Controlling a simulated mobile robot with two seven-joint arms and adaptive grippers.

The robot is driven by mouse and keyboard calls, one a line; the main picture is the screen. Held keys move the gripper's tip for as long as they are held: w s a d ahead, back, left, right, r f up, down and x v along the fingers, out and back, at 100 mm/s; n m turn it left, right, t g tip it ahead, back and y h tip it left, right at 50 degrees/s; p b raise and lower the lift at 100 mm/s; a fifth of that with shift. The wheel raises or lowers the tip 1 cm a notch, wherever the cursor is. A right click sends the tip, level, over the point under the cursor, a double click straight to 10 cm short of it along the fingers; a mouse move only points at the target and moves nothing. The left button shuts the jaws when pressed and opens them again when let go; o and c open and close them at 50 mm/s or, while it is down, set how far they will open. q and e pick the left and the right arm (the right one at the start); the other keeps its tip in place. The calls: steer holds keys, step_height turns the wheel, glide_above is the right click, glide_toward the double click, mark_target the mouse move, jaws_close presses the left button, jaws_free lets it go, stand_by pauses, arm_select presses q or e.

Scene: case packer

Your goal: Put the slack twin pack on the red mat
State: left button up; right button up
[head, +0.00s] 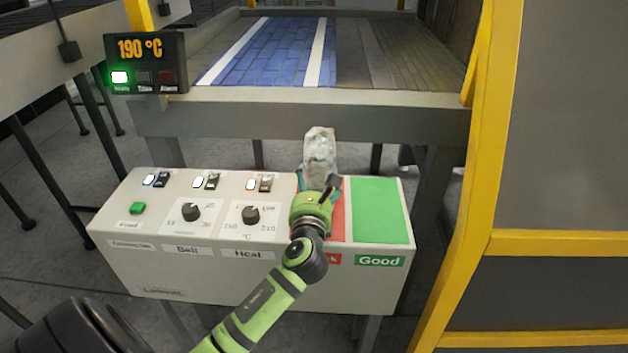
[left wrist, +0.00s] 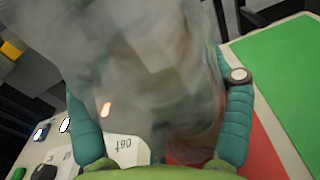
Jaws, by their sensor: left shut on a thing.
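The twin pack (head: 319,150) is a crumpled, clear-wrapped bundle. My left gripper (head: 317,190) is shut on it, and the pack stands up beyond the fingers. In the left wrist view the pack (left wrist: 150,70) is a blurred grey film between the two teal fingers (left wrist: 165,125). The red mat (head: 337,225) lies on the control box top, partly hidden behind my left gripper and arm. It also shows in the left wrist view (left wrist: 263,160), below and right of the pack. I cannot tell how high the pack is above it. My right gripper is not in view.
A green mat (head: 380,210) lies right of the red mat. Left of the mats, the box (head: 140,245) carries knobs, switches and a green button (head: 137,208). A conveyor (head: 300,98) stands behind, and a yellow-framed machine (head: 480,190) is at right.

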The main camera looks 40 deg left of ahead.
arm_select(q)
steer(key=shift+f, duration=0.2)
steer(key=o, duration=1.6)
steer(key=shift+f, duration=0.15)
steer(key=v, duration=1.2)
